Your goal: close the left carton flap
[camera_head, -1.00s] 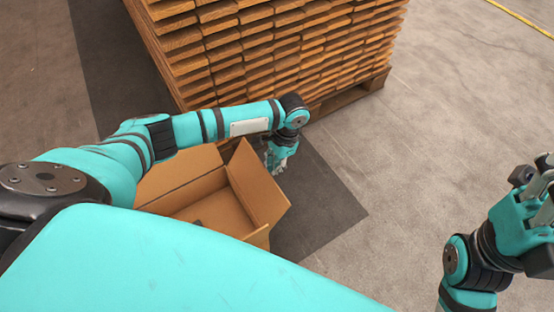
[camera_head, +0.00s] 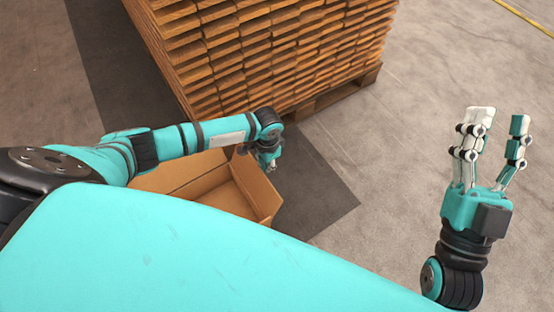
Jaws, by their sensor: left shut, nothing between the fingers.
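The open brown carton (camera_head: 208,192) stands on the floor, its near part hidden behind my teal body. A flap on its right side (camera_head: 257,188) stands roughly upright. Another flap (camera_head: 165,176) shows at its far left, partly covered by my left arm. I cannot tell which one the task calls left. My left gripper (camera_head: 269,163) is shut and empty at the far end of the right-side flap; I cannot tell whether it touches it. My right gripper (camera_head: 499,117) is open and empty, fingers pointing up, well to the right of the carton.
A tall stack of wooden planks (camera_head: 265,50) on a pallet (camera_head: 335,98) stands just behind the carton and my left arm. A dark floor strip (camera_head: 318,190) runs under the carton. The concrete floor (camera_head: 375,170) between the carton and my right gripper is clear.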

